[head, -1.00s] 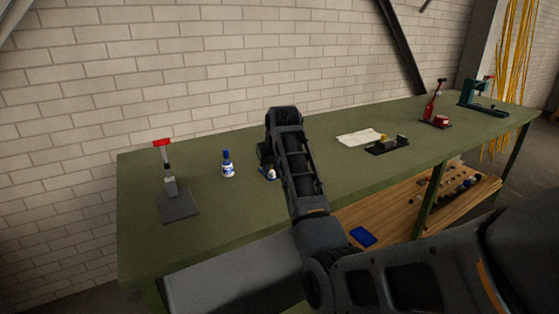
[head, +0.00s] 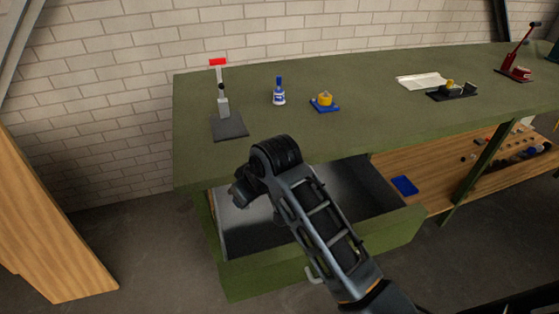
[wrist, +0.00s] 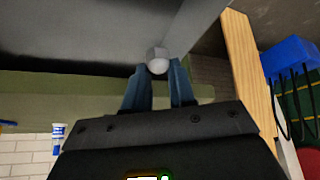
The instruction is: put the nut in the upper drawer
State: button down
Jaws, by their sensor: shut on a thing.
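The nut (wrist: 157,60) is a small light-grey piece between the fingertips of my gripper (wrist: 158,75) in the wrist view. My gripper is shut on it. The upper drawer (head: 372,205) is pulled out from under the green bench, and its grey inside looks empty where I can see it. In the head view my wrist is over the left part of the open drawer. The nut and fingertips are hidden behind it there. In the wrist view the grey drawer (wrist: 75,35) fills the upper left, past the nut.
The green bench top (head: 390,120) overhangs the drawer's back. On it stand a red-topped press (head: 222,100), a blue-and-white bottle (head: 279,93) and a yellow piece on a blue stand (head: 324,101). A wooden shelf (head: 440,170) is to the right. A wooden panel (head: 50,220) stands left.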

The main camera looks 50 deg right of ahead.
aim_at(358, 215)
jog(key=k+l, duration=0.1)
jog(key=l, duration=0.25)
jog(key=k+l, duration=0.15)
jog(key=l, duration=0.2)
jog(key=k+l, duration=0.1)
jog(key=l, duration=0.25)
jog(key=k+l+u, duration=0.1)
jog(key=l, duration=0.25)
